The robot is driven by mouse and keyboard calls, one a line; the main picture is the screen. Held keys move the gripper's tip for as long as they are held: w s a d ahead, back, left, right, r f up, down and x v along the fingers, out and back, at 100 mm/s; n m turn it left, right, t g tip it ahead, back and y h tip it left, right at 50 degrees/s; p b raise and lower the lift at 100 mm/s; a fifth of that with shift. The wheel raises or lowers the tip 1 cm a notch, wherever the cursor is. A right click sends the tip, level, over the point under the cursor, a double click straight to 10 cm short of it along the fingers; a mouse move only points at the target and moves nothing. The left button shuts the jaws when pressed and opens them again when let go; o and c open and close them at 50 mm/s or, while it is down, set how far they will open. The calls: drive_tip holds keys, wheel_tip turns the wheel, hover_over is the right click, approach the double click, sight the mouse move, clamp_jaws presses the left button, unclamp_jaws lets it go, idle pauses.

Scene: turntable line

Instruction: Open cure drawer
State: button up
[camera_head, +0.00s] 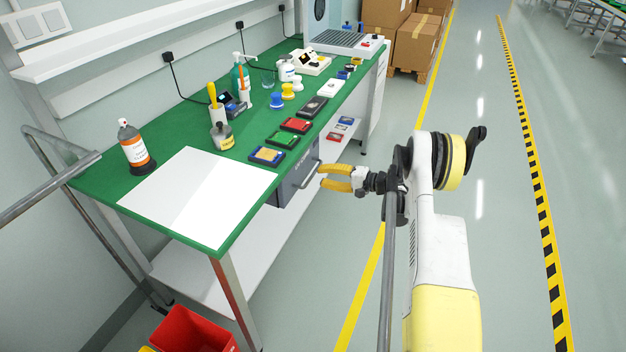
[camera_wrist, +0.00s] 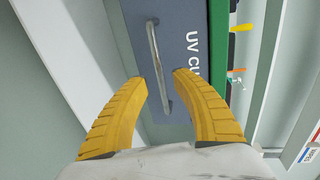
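The cure drawer (camera_head: 294,185) is a grey-blue box under the green bench top, and it looks closed. In the wrist view its front (camera_wrist: 186,25) carries white lettering beginning "UV CU". Its metal bar handle (camera_wrist: 157,58) runs upright in the wrist view; it also shows in the head view (camera_head: 301,177). My gripper (camera_head: 321,176) has yellow fingers and is open and empty in front of the drawer. In the wrist view my gripper (camera_wrist: 162,78) has one fingertip on each side of the handle. I cannot tell how far the tips are from the drawer front.
The green bench (camera_head: 180,192) carries a white sheet (camera_head: 200,195), several small trays, bottles and a spray bottle (camera_head: 136,148). A lower white shelf (camera_head: 205,265) runs beneath. A red bin (camera_head: 190,330) stands at the front. The floor to the right is clear.

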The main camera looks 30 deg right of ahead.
sight(314, 174)
drive_tip(key=b+x, duration=0.1)
drive_tip(key=x, duration=0.3)
drive_tip(key=shift+w+a, duration=0.1)
clamp_jaws()
drive_tip(key=f+v, duration=0.2)
drive_tip(key=v, duration=0.8)
drive_tip(key=f+v, duration=0.2)
drive_tip(key=v, duration=0.9)
drive_tip(key=shift+s+d+f, duration=0.25)
drive_tip(key=shift+s, duration=0.15)
unclamp_jaws()
